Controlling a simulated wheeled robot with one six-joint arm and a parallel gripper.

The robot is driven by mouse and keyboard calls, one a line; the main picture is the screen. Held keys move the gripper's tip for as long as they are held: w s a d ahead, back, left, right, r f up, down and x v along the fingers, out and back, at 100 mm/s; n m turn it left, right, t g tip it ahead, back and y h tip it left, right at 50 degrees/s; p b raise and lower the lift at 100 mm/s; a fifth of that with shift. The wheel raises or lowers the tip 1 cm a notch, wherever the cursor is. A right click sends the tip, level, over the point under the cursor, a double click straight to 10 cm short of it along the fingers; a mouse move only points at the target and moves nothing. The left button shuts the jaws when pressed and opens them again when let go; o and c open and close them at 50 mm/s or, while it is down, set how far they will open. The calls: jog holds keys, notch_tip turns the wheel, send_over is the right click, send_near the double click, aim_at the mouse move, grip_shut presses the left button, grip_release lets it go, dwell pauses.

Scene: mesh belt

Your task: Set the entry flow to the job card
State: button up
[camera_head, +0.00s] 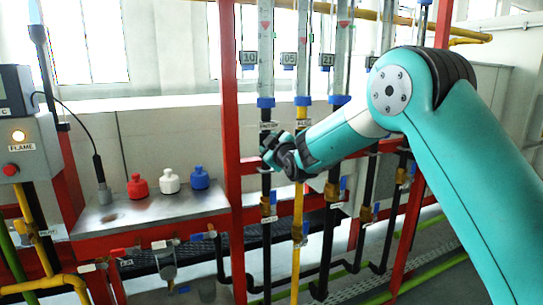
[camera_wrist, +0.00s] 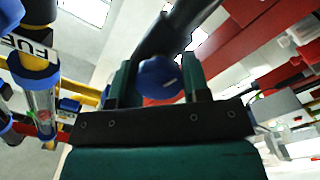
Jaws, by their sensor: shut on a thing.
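The entry flow tube (camera_head: 265,55) is a clear upright tube with a blue lower collar, at the left of a row on the red frame. A small tag reading 10 (camera_head: 249,58) sits beside it. A label below its collar seems to read ENTRY. My gripper (camera_head: 270,152) is at the black pipe just below that label. In the wrist view my gripper (camera_wrist: 160,78) is shut on a round blue knob (camera_wrist: 158,76), held between its two fingers. In the head view the gripper hides the knob. The float level is too small to read. I cannot make out a job card.
Neighbouring tubes carry tags reading 05 (camera_head: 288,59) and 21 (camera_head: 326,61). A yellow pipe (camera_head: 298,200) runs close to the right of my gripper. Red (camera_head: 138,188), white (camera_head: 169,181) and blue (camera_head: 200,178) bottles stand on a left shelf. A FLAME box (camera_head: 20,150) has a lit lamp.

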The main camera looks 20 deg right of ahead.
jog(key=shift+n+b, duration=0.4)
jog(key=shift+n, duration=0.2)
jog(key=o, duration=0.9)
jog(key=shift+o, duration=0.2)
jog(key=shift+s, duration=0.1)
jog(key=s+d+b, duration=0.2)
jog(key=s+b, duration=0.2)
jog(key=s, duration=1.3)
jog(key=shift+d, duration=0.15)
jog(key=shift+s, duration=0.1)
